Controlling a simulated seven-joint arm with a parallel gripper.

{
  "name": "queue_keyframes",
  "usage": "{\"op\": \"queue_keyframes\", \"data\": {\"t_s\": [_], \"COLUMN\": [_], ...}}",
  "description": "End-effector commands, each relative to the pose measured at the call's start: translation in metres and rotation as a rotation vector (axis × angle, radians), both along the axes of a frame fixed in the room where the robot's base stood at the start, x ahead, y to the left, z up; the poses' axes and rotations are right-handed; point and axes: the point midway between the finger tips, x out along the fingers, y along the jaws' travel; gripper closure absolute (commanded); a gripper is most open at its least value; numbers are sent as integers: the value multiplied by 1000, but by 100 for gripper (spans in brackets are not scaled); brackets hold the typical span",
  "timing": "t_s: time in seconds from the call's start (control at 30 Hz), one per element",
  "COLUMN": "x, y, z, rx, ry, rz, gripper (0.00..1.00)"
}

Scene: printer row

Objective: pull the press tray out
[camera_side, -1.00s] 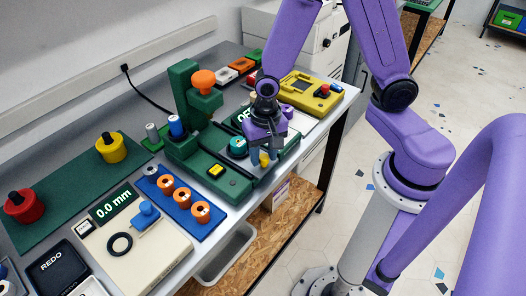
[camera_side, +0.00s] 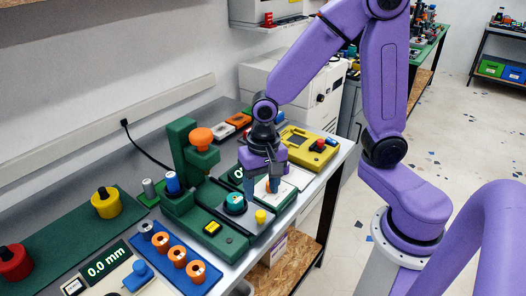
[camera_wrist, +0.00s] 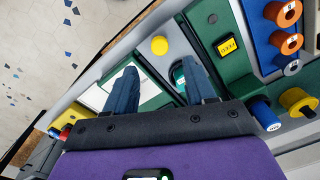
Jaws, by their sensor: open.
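The green press (camera_side: 188,170) with an orange knob on top stands on the bench. Its grey tray (camera_side: 251,228) lies in the front of the green base and bears a teal round piece (camera_side: 235,204) and a yellow knob (camera_side: 261,216). The wrist view also shows the yellow knob (camera_wrist: 159,45), just beyond and between the fingertips. The teal piece (camera_wrist: 179,76) is partly hidden by the right finger there. My gripper (camera_side: 262,188) is open and empty, above and behind the yellow knob, apart from it. It also shows in the wrist view (camera_wrist: 157,65).
A white pad with green edging (camera_side: 297,177) lies right of the press. A yellow box with a red knob (camera_side: 308,146) stands farther back. A blue rack of orange spools (camera_side: 176,256) is left. The bench's front edge is close to the tray.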

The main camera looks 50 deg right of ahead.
Motion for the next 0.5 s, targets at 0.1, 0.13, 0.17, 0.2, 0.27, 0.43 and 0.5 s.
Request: {"op": "queue_keyframes", "data": {"t_s": [0.1,0.13,0.17,0.2,0.27,0.43,0.5], "x": [1,1,0,0,0,-1,-1], "y": [0,0,0,-1,0,-2,-2], "z": [22,28,33,40,52,78,86], "rx": [4,5,5,4,5,4,4], "ry": [-7,-7,-6,-5,-7,-4,-4], "rz": [0,0,0,1,1,1,0], "gripper": [45,45,45,45,45,45,45]}}
